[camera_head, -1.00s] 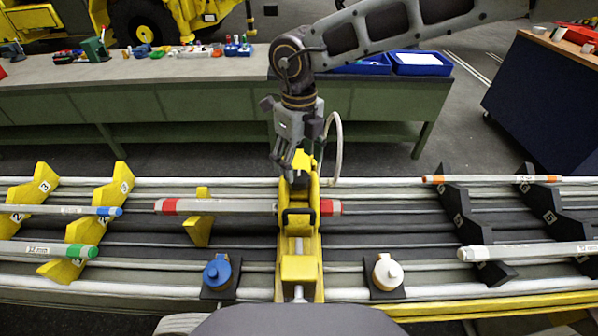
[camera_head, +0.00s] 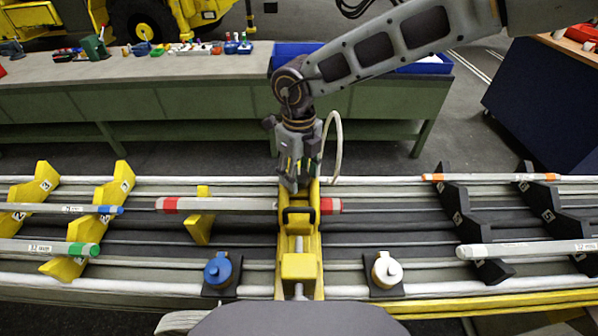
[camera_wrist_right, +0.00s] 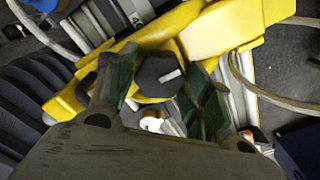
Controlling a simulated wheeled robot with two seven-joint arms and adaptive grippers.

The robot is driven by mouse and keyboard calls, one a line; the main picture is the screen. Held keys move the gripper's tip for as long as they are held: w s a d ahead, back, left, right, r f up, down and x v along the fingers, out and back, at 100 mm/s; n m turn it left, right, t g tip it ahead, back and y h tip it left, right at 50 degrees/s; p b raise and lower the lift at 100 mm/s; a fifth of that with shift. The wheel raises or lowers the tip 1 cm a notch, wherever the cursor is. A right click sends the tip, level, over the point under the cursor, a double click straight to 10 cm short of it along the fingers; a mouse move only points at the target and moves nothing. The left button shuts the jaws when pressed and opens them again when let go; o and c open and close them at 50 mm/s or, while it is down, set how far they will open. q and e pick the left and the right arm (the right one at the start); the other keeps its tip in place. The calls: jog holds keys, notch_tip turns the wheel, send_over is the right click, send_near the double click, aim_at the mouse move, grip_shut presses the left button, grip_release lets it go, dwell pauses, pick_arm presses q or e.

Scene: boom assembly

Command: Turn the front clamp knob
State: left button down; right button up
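The yellow clamp fixture (camera_head: 299,267) stands in the middle of the bench, with a red-banded grey tube (camera_head: 230,204) running through it. My right gripper (camera_head: 294,181) points down at the far end of this fixture. In the right wrist view a dark hexagonal knob (camera_wrist_right: 159,75) with a pale mark sits on the yellow body (camera_wrist_right: 205,35). The green-padded fingers of my right gripper (camera_wrist_right: 157,84) stand apart, one on each side of the knob. I cannot tell whether they touch it. In the head view the gripper hides the knob. My left gripper is not in view.
A blue-capped fitting (camera_head: 218,270) and a white-capped fitting (camera_head: 386,270) flank the fixture in front. Tubes rest on yellow holders (camera_head: 110,198) at left and black holders (camera_head: 458,210) at right. A pale hose (camera_head: 336,150) loops beside the gripper.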

jog(key=c, duration=0.4)
jog(key=shift+c, duration=0.2)
